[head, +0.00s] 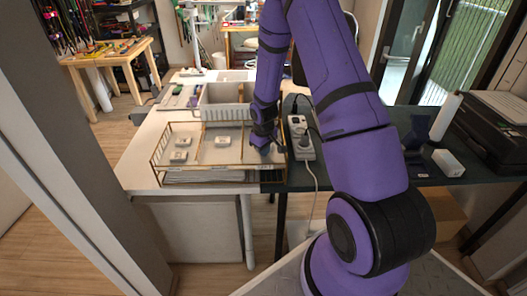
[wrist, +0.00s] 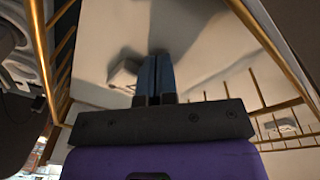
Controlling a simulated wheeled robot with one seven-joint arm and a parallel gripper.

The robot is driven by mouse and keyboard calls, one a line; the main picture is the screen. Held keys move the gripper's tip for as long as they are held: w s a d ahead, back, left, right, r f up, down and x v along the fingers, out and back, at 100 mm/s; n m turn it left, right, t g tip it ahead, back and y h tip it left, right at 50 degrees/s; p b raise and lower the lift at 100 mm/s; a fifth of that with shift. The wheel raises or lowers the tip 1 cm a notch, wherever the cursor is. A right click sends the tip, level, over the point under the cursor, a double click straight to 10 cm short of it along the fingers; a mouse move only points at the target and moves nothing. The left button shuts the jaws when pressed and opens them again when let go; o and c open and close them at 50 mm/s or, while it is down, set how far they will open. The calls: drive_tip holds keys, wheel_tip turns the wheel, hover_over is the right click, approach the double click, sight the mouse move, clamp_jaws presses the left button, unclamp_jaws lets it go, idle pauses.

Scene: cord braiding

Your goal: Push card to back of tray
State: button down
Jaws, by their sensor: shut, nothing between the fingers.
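A gold wire tray (head: 207,166) stands on the white table, with low wire sides and a pale floor. Small pale pieces lie in it: two in the left part (head: 181,156) and one near the middle (head: 222,141). I cannot tell which one is the card. My gripper (head: 265,149) is low at the tray's right end, fingers pointing down. In the wrist view my gripper (wrist: 155,60) has its two blue-grey fingers together and empty. A pale piece (wrist: 123,74) lies just left of the fingertips; whether they touch is unclear.
Gold rails (wrist: 285,55) run on both sides of my fingers. A power strip (head: 301,138) with cables lies to the right on the dark table. A printer (head: 490,130) is at the far right.

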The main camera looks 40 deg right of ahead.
drive_tip(key=shift+w+d, duration=1.1)
drive_tip(key=shift+w, duration=0.5)
drive_tip(key=shift+w+d, duration=1.1)
drive_tip(key=shift+w, duration=0.55)
drive_tip(key=shift+w+d, duration=1.1)
drive_tip(key=shift+w, duration=0.5)
drive_tip(key=shift+s+a, duration=0.25)
drive_tip(key=shift+s, duration=0.15)
drive_tip(key=shift+r, duration=3.5)
